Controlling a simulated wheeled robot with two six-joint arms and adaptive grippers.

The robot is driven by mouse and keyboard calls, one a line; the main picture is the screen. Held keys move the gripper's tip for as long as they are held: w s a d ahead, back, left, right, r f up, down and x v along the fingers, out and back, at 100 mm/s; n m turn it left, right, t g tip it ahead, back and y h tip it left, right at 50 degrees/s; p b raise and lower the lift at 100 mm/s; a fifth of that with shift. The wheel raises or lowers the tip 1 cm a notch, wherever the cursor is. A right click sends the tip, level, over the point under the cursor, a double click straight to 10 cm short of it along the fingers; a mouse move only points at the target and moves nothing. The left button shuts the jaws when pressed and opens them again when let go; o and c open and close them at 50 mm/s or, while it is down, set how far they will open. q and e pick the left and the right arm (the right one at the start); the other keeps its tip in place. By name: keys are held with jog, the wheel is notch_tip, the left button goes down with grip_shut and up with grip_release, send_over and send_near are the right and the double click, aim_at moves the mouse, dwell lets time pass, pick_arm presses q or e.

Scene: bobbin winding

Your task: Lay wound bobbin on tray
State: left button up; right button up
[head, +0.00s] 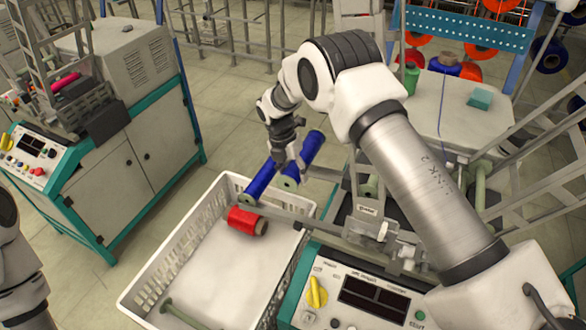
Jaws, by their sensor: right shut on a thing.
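The tray is a white slatted crate (160,264), open at the top, in the lower middle of the head view. My right gripper (288,163) is beyond the crate's far right corner. It is shut on a blue wound bobbin (310,150), held tilted. Another blue wound bobbin (262,181) slants just left of the fingers, near the crate's far rim; what supports it is hard to tell. My left gripper is out of view.
The winding machine's control panel (366,292) stands right of the crate, with its spindle parts (375,232) behind. Another machine (140,150) stands at the left with a pink bobbin (66,82). A table (463,110) and spool rack are at the back right. Floor is clear behind the crate.

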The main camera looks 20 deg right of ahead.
jog(key=w+a+b+x, duration=0.1)
jog(key=w+b+x, duration=0.1)
jog(key=b+x, duration=0.6)
jog(key=x, duration=0.4)
jog(key=shift+w+a+f, duration=0.2)
jog(key=shift+a+f, duration=0.05)
jog(key=shift+a, duration=0.15)
jog(key=o, duration=1.4)
jog(key=shift+o, duration=0.2)
jog(key=v, duration=1.2)
jog(key=shift+s, duration=0.1)
